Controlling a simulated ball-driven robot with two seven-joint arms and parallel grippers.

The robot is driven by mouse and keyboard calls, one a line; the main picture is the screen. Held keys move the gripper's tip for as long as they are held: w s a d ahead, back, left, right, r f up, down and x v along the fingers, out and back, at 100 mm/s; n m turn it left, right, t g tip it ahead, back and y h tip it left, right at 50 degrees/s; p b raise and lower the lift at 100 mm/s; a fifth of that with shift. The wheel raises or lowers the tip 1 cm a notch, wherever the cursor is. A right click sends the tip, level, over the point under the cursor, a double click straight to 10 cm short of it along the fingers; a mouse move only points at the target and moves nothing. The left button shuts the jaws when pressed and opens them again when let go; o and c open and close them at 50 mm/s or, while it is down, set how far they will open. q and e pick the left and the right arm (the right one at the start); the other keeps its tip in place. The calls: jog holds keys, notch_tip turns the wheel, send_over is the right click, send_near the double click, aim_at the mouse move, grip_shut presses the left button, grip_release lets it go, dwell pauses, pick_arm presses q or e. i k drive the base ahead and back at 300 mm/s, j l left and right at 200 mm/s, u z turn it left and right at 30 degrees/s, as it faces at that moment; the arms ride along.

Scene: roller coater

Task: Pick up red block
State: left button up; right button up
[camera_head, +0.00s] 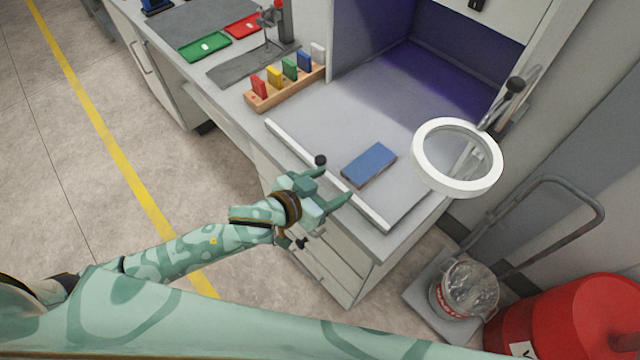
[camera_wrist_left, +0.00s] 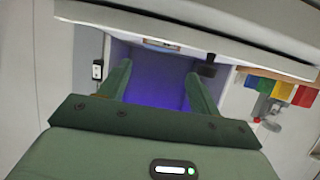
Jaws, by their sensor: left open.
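The red block (camera_head: 259,87) stands upright at the near left end of a wooden rack (camera_head: 285,93), beside yellow, green, blue and whitish blocks. In the left wrist view the red block (camera_wrist_left: 304,96) shows at the right edge. My left gripper (camera_head: 335,184) is open and empty at the front edge of the workbench, well to the right of and nearer than the rack. Its two green fingers (camera_wrist_left: 160,82) stand apart in the left wrist view, with nothing between them. My right gripper is not in view.
A white rail (camera_head: 290,143) with a black knob (camera_head: 320,160) runs along the bench front, close to my left gripper. A blue block-like pad (camera_head: 369,164) lies on the bench. A ring magnifier (camera_head: 420,155) overhangs at right. Bench surface between rack and pad is clear.

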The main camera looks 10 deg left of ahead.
aim_at(258, 85)
jog(key=i+j, duration=0.15)
jog(key=j, duration=0.2)
jog(key=i+j, duration=0.2)
jog(key=j, duration=0.2)
jog(key=i+j+z, duration=0.1)
jog(key=j, duration=0.25)
